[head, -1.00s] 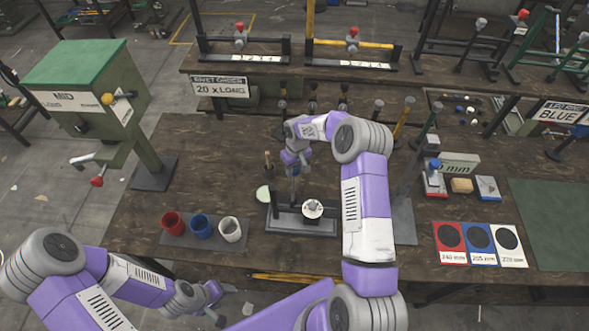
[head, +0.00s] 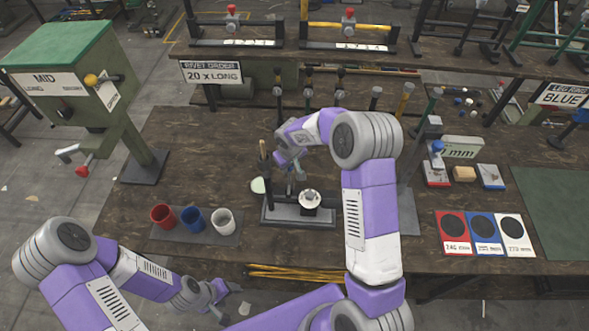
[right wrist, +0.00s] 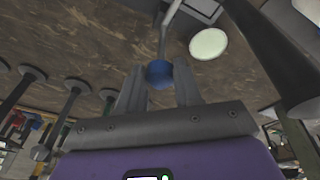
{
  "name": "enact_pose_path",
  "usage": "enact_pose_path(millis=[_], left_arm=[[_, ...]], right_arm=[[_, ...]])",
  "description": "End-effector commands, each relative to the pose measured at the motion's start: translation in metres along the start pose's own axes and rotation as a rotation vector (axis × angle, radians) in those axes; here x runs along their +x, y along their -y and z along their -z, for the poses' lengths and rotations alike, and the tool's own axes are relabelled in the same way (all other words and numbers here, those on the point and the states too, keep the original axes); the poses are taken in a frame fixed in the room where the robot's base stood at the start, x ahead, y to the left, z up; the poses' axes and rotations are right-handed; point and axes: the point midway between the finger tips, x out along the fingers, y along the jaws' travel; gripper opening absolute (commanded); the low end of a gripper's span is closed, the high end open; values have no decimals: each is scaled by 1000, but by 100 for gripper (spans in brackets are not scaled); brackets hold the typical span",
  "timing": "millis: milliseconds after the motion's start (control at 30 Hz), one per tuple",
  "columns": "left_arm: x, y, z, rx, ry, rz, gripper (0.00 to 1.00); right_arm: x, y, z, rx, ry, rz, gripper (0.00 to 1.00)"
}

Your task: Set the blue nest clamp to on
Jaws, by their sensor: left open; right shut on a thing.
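The blue nest clamp shows as a blue knob (right wrist: 160,72) on a thin silver lever in the right wrist view. My right gripper (right wrist: 160,88) is shut on this knob, which sits between its fingertips. In the head view my right gripper (head: 293,172) is over the left part of a dark fixture (head: 285,220), and the knob is hidden there. A round white-topped part (head: 310,198) stands on the fixture's right side. My left gripper (head: 220,301) is open and empty, low and in front of the bench's front edge.
A red cup (head: 163,217), a blue cup (head: 193,221) and a white cup (head: 223,222) stand left of the fixture. A pale disc (head: 257,185) lies near its back left. Several upright posts stand behind. Yellow rods (head: 298,273) lie along the front edge.

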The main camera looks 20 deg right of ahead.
Motion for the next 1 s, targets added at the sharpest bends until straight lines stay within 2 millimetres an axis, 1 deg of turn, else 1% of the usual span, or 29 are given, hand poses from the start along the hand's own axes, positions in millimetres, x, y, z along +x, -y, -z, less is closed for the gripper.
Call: enact_pose_path(millis=[33, 300, 400, 533, 867, 900, 967, 1000], left_arm=[[12, 5, 1, 0, 0, 0, 60], [46, 17, 2, 0, -1, 0, 60], [54, 20, 3, 0, -1, 0, 60], [58, 22, 3, 1, -1, 0, 60], [57, 21, 3, 1, -1, 0, 60], [57, 21, 3, 1, -1, 0, 60], [58, 21, 3, 1, -1, 0, 60], [58, 21, 3, 1, -1, 0, 60]], right_arm=[[3, 3, -2, -8, -17, -11, 0], [0, 10, -13, -6, -79, -49, 0], [0, 14, -19, -3, -83, -51, 0], [-2, 17, -24, -2, -79, -50, 0], [-2, 19, -27, -3, -70, -49, 0], [-2, 19, -27, -3, -69, -48, 37], [-2, 19, -27, -4, -69, -49, 46], [-2, 18, -27, -4, -70, -49, 52]])
